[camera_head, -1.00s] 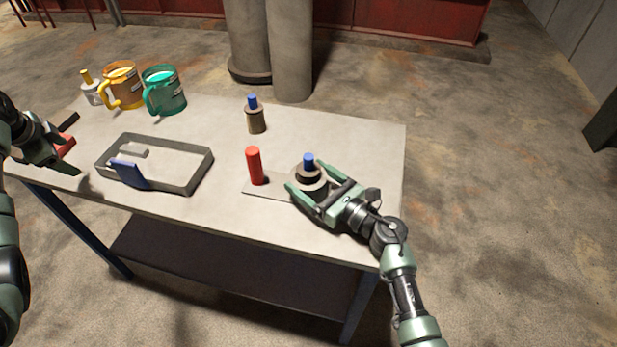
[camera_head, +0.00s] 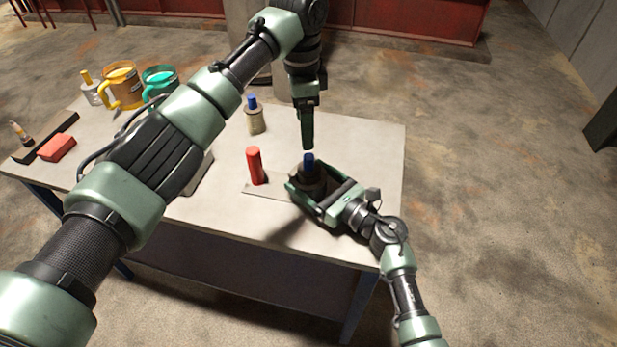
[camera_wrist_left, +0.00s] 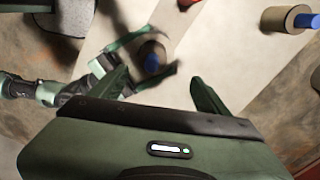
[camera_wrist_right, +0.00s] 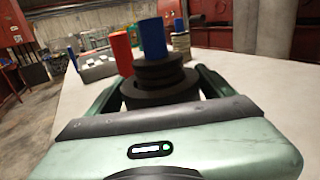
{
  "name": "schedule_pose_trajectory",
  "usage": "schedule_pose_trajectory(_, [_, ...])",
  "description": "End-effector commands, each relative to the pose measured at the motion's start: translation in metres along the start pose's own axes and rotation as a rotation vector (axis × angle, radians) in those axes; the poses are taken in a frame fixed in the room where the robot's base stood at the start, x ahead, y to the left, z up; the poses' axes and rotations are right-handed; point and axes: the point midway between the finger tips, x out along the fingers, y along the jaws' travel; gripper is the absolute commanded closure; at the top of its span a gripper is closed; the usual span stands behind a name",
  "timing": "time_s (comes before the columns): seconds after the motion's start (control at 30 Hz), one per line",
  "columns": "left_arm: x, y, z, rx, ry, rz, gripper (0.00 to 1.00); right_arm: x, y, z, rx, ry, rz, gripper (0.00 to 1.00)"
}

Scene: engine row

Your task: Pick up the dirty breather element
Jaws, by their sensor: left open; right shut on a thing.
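A dark, stepped round piece (camera_head: 313,184) with a blue peg (camera_head: 308,160) rising from its top stands upright near the table's right front. It looks like a housing with the dirty breather element in it; where one part ends is hard to tell. My right gripper (camera_head: 306,177) is shut around its sides. In the right wrist view the black stepped piece (camera_wrist_right: 160,88) and blue peg (camera_wrist_right: 152,38) sit between the fingers. My left gripper (camera_head: 307,128) is open and empty, pointing down just above the peg. A tan cylinder with a blue top (camera_head: 255,120) stands farther back.
My left arm crosses the table and mostly hides a grey tray. Orange (camera_head: 122,88) and teal (camera_head: 158,78) mugs stand back left. A red block (camera_head: 57,148) lies at left.

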Motion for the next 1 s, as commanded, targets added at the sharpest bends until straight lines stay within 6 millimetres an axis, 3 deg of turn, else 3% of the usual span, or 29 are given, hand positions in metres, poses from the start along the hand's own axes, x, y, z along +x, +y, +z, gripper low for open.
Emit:
schedule_pose_trajectory(0.13, [0.007,0.009,-0.008,0.012,-0.034,0.005,0.24,0.000,0.001,0.000,0.001,0.000,0.001,0.89])
schedule_pose_trajectory(0.4, [0.053,0.010,-0.007,0.012,-0.034,0.005,0.24,0.000,0.001,0.000,0.002,0.000,0.002,0.89])
schedule_pose_trajectory(0.67, [0.070,0.010,-0.006,0.013,-0.033,0.003,0.24,0.000,0.001,0.000,0.002,0.000,0.002,0.89])
schedule_pose_trajectory(1.0, [0.114,0.014,-0.002,0.011,-0.033,0.005,0.24,0.000,0.001,0.000,0.003,0.000,0.003,0.89])
